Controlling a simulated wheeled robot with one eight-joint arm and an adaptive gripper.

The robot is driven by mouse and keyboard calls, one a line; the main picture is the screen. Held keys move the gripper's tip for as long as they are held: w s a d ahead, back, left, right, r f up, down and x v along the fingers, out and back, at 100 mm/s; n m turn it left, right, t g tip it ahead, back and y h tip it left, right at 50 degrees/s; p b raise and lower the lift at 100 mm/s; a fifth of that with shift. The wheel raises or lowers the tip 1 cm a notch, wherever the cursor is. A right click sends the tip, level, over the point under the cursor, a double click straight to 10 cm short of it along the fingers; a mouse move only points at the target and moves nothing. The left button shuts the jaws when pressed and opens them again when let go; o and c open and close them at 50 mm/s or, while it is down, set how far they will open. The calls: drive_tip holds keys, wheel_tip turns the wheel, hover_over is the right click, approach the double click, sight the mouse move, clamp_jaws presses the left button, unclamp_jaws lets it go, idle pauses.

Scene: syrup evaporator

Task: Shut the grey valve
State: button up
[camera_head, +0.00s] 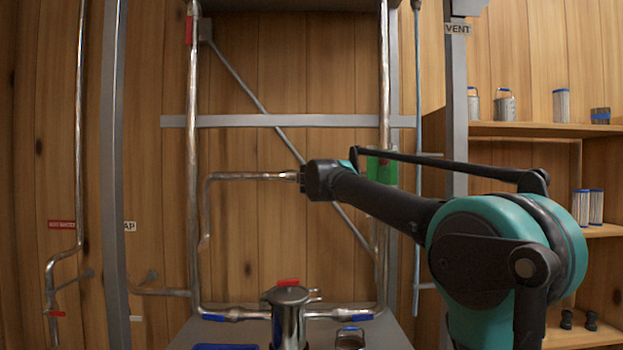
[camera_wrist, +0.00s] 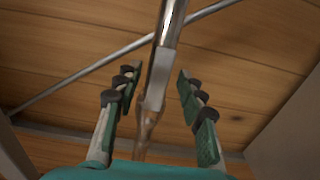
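In the wrist view, my gripper (camera_wrist: 156,73) is open, with one green finger with dark pads on each side of a metal pipe. The grey valve's flat grey handle (camera_wrist: 158,80) lies along the pipe, between the two fingers. I see a gap on both sides, and no finger clearly touches it. In the head view, the black end of my arm is at the right end of a horizontal pipe (camera_head: 250,177). It hides the fingers and the grey handle there.
A metal pot with a red handle (camera_head: 288,283) stands below on a grey surface. Blue valve handles (camera_head: 221,317) sit on the low pipes. A red handle (camera_head: 189,31) is on the left upright pipe. A diagonal brace (camera_head: 240,80) runs behind. Shelves (camera_head: 545,129) with canisters stand right.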

clamp_jaws()
idle(0.3)
idle(0.3)
drive_tip(key=a+r+n, duration=0.7)
drive_tip(key=n, duration=1.1)
drive_tip(key=shift+a+r, duration=0.2)
drive_tip(key=shift+a, duration=0.1)
idle(0.5)
